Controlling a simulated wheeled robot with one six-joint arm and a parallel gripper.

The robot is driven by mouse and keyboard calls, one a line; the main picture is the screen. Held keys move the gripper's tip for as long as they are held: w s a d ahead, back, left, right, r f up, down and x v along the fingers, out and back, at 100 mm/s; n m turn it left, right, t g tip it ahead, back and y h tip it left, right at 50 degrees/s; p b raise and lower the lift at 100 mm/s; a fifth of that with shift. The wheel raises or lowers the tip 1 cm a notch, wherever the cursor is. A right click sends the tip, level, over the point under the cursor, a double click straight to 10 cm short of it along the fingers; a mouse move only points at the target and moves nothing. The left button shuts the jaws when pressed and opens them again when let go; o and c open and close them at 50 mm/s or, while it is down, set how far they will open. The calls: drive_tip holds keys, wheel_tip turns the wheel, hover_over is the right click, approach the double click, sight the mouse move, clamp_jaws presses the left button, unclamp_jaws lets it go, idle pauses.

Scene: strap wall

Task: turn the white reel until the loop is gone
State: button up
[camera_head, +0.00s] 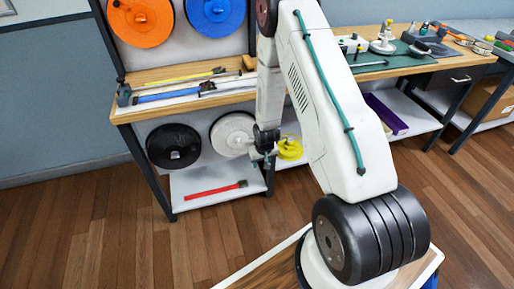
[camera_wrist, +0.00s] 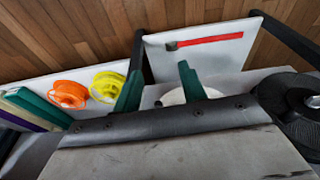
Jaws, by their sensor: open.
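The white reel (camera_head: 232,134) hangs on the panel below the shelf, right of the black reel (camera_head: 173,146). In the wrist view a small pale part of the white reel (camera_wrist: 174,97) shows between my fingers; my gripper body hides most of it. My gripper (camera_head: 264,160) is in front of the white reel's right edge in the head view. Its two green fingers stand apart in the wrist view (camera_wrist: 160,88), with nothing held between them. I cannot tell whether they touch the reel. No strap loop can be made out.
A red strip (camera_head: 215,190) lies on the low white shelf. A yellow reel (camera_head: 289,148) is right of my gripper; an orange reel (camera_wrist: 68,94) lies beside it in the wrist view. Orange and blue reels (camera_head: 215,12) hang above. The shelf's dark post (camera_head: 150,172) is at left. The wooden floor is clear.

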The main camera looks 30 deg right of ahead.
drive_tip(key=w+d+f+t+h, duration=0.25)
drive_tip(key=f+t, duration=0.35)
drive_tip(key=f, duration=1)
drive_tip(key=w+d+r+t+h, duration=0.25)
drive_tip(key=w+r+t, duration=0.25)
drive_tip(key=r+t, duration=0.35)
drive_tip(key=shift+t+y, duration=0.25)
drive_tip(key=shift+y, duration=0.05)
drive_tip(key=x, duration=0.7)
drive_tip(key=shift+w+d+f, duration=0.2)
drive_tip(key=shift+w+f, duration=0.05)
clamp_jaws()
drive_tip(key=shift+d, duration=0.1)
